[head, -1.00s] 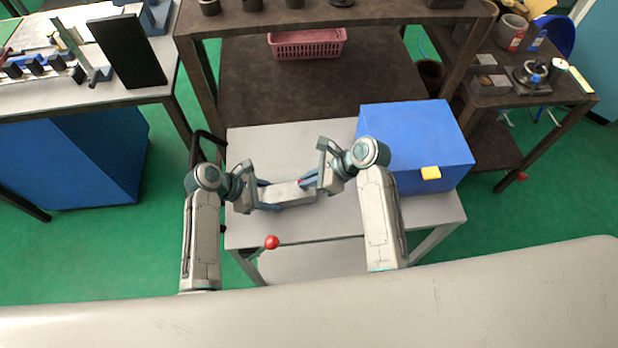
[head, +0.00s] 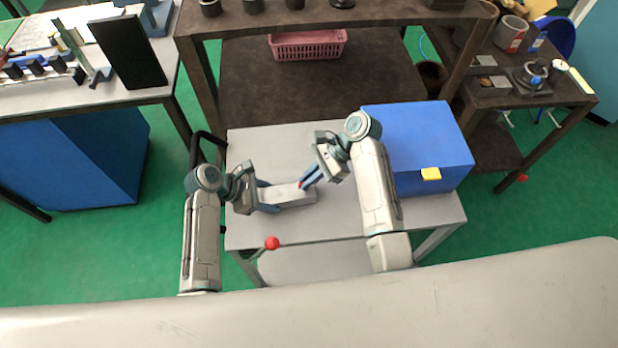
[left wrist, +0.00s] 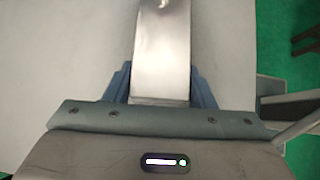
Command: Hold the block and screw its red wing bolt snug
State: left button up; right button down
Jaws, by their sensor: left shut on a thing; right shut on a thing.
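A light grey block (head: 285,195) lies on the grey table top, its long side running left to right. My left gripper (head: 268,197) is shut on its left end, and the left wrist view shows the block (left wrist: 163,55) between the blue fingers. My right gripper (head: 304,184) is at the right part of the block from above, with its fingers shut on the red wing bolt (head: 300,184). Only a small bit of red shows at the fingertips, so the bolt's thread and how deep it sits are hidden.
A blue box (head: 415,140) with a yellow tab (head: 431,174) stands on the table just right of my right arm. A red ball knob (head: 272,243) is at the table's front edge. A shelf with a pink basket (head: 307,44) stands behind. The table's back left is clear.

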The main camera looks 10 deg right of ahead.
jog(key=shift+w+n+g+h, duration=0.15)
jog(key=shift+n+g+h, duration=0.15)
jog(key=shift+n+g, duration=0.6)
jog(key=c, duration=1.6)
grip_release()
jog(key=shift+o, duration=0.2)
